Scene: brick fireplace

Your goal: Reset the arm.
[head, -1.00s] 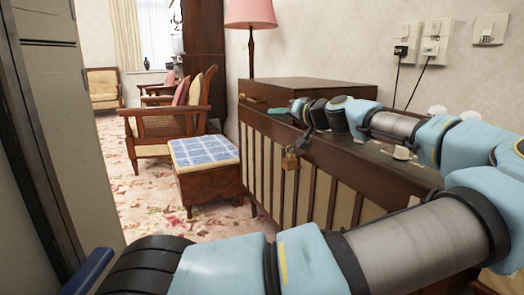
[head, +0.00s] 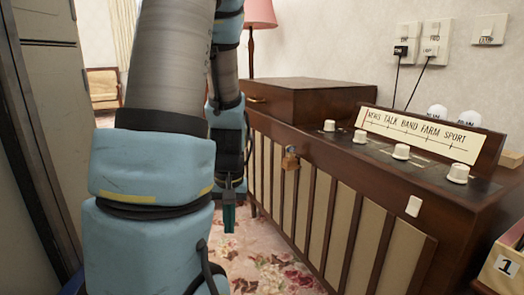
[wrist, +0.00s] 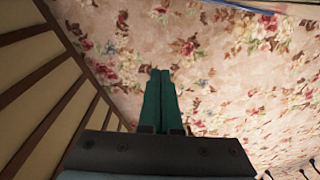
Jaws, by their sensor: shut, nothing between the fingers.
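My gripper (head: 229,213) hangs pointing down beside the slatted front of the wooden radio cabinet, above the flowered carpet. In the wrist view my gripper (wrist: 160,75) shows two green fingers pressed together with nothing between them. My arm stands upright across the left middle of the head view and hides much of the room behind it.
The wooden radio cabinet (head: 340,215) fills the right side, with knobs, a dial plate (head: 420,133) and a small padlock (head: 290,160). A numbered box (head: 503,262) stands at the lower right. Flowered carpet (head: 265,265) lies open below. A grey panel (head: 50,110) stands at the left.

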